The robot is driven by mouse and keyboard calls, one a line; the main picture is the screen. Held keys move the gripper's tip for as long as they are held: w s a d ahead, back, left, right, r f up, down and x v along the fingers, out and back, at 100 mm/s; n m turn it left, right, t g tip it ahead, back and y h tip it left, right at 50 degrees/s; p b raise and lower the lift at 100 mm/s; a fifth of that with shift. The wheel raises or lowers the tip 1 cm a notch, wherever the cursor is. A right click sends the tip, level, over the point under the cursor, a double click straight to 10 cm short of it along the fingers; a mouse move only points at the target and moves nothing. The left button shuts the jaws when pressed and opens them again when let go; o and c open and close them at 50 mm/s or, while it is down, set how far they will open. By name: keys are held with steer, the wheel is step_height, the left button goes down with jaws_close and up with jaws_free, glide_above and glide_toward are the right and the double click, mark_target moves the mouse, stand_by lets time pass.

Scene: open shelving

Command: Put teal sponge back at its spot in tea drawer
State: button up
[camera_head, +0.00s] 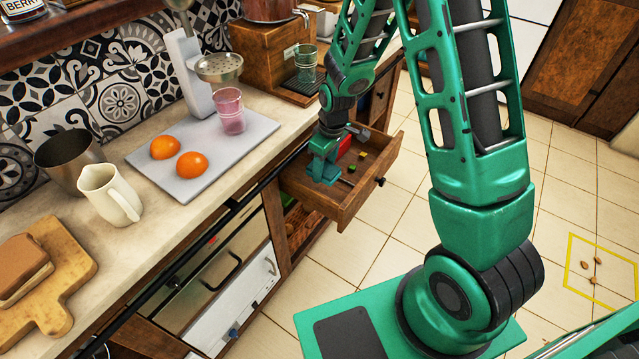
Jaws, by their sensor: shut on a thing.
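A wooden drawer (346,213) stands pulled out below the counter, right of the oven fronts. My gripper (323,168) points down inside the drawer, toward its left and middle part. It is shut on the teal sponge (326,179), which is small in view and close in colour to my green gripper, so its outline is hard to make out. The sponge is low in the drawer; I cannot tell whether it touches the drawer floor. A red item (343,147) and small yellow and green items (362,154) lie in the drawer behind and right of the gripper.
The counter above holds a grey tray (243,140) with two oranges (192,165) and a pink glass (231,112), a cream pitcher (109,194), and a cutting board (62,268). Small brown pieces (591,267) lie inside a yellow floor outline. The tiled floor right of the drawer is clear.

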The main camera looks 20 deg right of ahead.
mark_target(322, 191)
step_height(322, 191, down, 3)
steer(key=shift+a+f, duration=0.1)
steer(key=shift+f, duration=2.15)
steer(key=o, duration=0.7)
steer(key=shift+f, duration=0.1)
steer(key=shift+o, duration=0.2)
